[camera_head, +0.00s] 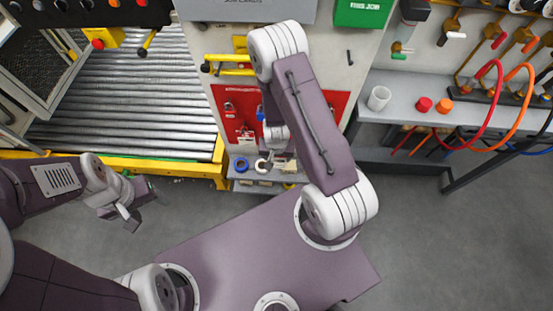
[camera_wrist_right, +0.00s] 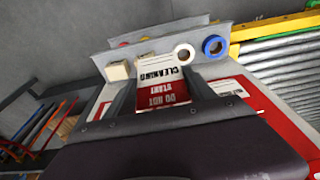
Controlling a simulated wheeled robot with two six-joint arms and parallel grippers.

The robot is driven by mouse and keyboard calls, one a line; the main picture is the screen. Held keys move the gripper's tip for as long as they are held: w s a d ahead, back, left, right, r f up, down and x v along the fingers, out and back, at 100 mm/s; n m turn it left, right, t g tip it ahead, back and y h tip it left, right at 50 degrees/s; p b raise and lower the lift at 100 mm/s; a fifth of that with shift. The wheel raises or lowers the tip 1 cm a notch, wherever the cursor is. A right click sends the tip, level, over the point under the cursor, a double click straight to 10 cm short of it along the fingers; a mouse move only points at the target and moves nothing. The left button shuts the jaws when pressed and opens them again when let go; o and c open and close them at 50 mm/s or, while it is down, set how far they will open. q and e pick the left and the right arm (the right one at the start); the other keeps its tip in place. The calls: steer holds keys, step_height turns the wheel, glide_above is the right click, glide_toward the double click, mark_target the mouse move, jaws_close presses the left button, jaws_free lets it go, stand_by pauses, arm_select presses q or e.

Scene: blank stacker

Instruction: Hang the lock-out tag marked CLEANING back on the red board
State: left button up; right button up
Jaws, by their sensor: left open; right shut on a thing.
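The tag marked CLEANING (camera_wrist_right: 160,75) is in the right wrist view, white with a red part reading DO NOT START, its lettering upside down. My right gripper (camera_wrist_right: 165,98) is shut on it. In the head view my right arm hides most of that gripper, and I cannot make out the tag clearly. The red board (camera_head: 334,108) is on the panel behind my right arm, which covers its middle. It also shows in the right wrist view (camera_wrist_right: 272,122). I cannot tell whether the tag touches the board. My left gripper (camera_head: 130,214) is open and empty at the left, above the floor.
Red padlocks (camera_head: 230,107) hang on the board's left part. Below it a grey shelf holds a blue tape roll (camera_wrist_right: 215,45), a white roll (camera_wrist_right: 184,53) and a cream block (camera_wrist_right: 118,70). A roller conveyor (camera_head: 140,95) is at left, a bench with a white cup (camera_head: 379,98) at right.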

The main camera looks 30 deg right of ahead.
steer(key=w+d+f+p, duration=0.2)
steer(key=w+d+p, duration=0.2)
steer(key=w+p, duration=0.1)
steer(key=shift+w, duration=0.8)
stand_by(0.5)
steer(key=o, duration=1.4)
